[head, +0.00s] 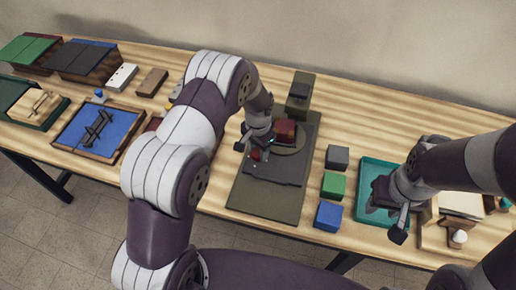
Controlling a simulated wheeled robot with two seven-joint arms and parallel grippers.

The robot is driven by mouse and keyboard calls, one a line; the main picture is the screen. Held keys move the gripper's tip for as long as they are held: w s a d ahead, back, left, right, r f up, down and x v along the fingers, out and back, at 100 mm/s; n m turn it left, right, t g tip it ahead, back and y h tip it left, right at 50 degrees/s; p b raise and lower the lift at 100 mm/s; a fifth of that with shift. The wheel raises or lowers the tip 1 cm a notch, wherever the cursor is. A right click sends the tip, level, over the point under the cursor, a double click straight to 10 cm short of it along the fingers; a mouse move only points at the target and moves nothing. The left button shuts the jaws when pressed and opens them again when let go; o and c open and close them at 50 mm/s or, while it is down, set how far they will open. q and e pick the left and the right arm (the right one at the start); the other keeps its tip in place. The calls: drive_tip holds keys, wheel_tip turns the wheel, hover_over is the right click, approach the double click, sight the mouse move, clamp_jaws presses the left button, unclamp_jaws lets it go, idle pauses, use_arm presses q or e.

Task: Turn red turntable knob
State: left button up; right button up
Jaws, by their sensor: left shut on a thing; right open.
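The turntable is a round grey disc (294,144) on a long dark olive base (247,195) in the middle of the table. A red block-like knob (286,130) sits on the disc. My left gripper (255,150) is over the disc, just left of the red block. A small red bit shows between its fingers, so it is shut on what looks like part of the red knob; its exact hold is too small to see. My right gripper (394,222) is open above the teal tray at the right, away from the turntable.
Grey (337,157), green (333,185) and blue (329,216) blocks stand right of the base. A teal tray (366,175) lies beyond them. A dark box (299,92) stands at the base's far end. A blue framed board (75,128) is at the left. Bare table lies behind the blocks.

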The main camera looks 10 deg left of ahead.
sight(258, 152)
use_arm(q)
drive_tip(key=shift+m, duration=0.5)
drive_tip(key=o, duration=1.1)
drive_tip(key=shift+c, duration=0.2)
drive_tip(key=shift+r, duration=0.15)
wheel_tip(258, 152, up, 12)
drive_tip(key=b, duration=0.1)
drive_tip(key=shift+r+b, duration=0.25)
drive_tip(key=shift+b, duration=0.15)
